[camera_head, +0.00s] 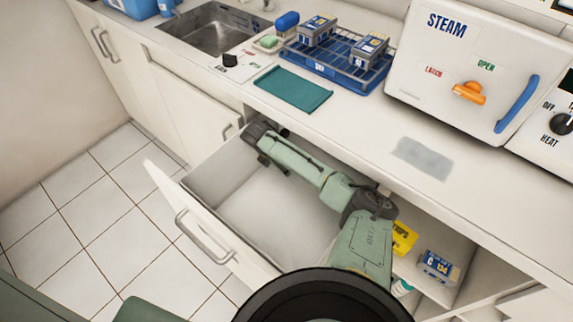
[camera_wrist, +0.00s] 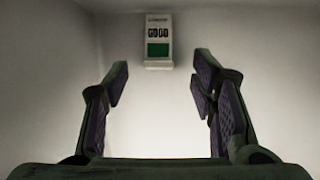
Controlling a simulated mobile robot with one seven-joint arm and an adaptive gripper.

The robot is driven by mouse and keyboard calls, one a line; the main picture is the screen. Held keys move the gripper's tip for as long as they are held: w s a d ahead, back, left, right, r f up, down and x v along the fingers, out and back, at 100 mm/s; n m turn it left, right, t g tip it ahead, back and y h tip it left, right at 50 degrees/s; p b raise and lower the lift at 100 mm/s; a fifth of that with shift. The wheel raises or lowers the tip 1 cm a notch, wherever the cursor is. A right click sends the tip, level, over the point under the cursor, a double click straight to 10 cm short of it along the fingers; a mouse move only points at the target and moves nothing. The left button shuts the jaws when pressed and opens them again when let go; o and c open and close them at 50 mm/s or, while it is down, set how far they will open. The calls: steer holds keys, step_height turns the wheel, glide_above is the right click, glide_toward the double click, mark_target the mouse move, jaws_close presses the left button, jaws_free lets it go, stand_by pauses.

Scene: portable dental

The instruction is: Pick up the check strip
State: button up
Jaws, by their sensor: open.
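A small white block with dark lettering and a green patch, which looks like the check strip (camera_wrist: 158,52), shows in the wrist view. It lies ahead of my gripper (camera_wrist: 160,78), centred between the fingers and just beyond their tips. My gripper is open and empty, with bare pale surface between its fingers. In the head view my arm reaches into the open drawer (camera_head: 250,205), with the hand near its far left corner. I cannot make out the strip in the drawer in that view.
The counter edge overhangs the drawer's back. On the counter are a teal cloth (camera_head: 292,88), a blue rack (camera_head: 345,72) with boxes and a steam unit (camera_head: 450,65). A yellow box (camera_head: 403,238) and a blue box (camera_head: 438,266) sit in the compartment right of the drawer.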

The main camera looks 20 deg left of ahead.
steer(key=shift+x, duration=1.55)
steer(key=shift+a, duration=0.1)
steer(key=shift+c, duration=0.2)
steer(key=c, duration=0.9)
steer(key=shift+o, duration=0.2)
steer(key=shift+r, duration=0.2)
